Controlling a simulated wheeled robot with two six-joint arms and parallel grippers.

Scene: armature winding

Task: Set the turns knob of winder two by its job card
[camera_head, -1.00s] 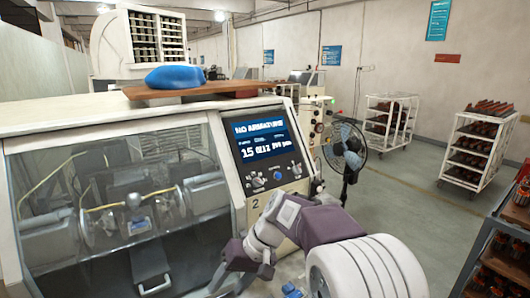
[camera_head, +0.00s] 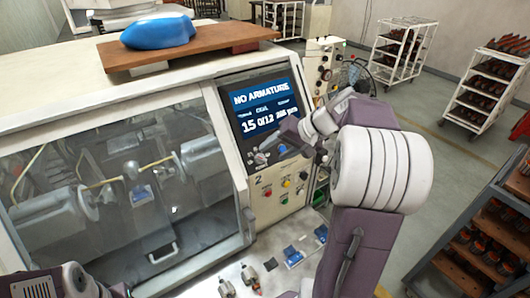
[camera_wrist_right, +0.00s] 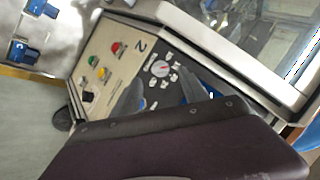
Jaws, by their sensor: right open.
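Winder two (camera_head: 237,185) carries a "2" on its slanted control panel (camera_head: 256,193). Its screen (camera_head: 262,97) reads "NO ARMATURE", with a row starting "15"; the rest is hard to read. In the right wrist view a pale round knob (camera_wrist_right: 160,68) with a red pointer sits among small white labels. My left gripper is out of frame. I cannot identify a job card.
Red, yellow and green buttons (camera_wrist_right: 99,73) sit beside the knobs. Blue pieces (camera_head: 292,255) lie on the front ledge. A wooden board (camera_head: 185,45) with a blue bundle (camera_head: 158,31) rests on top. A rack of parts (camera_head: 480,235) stands at right; the aisle floor (camera_head: 415,120) is clear.

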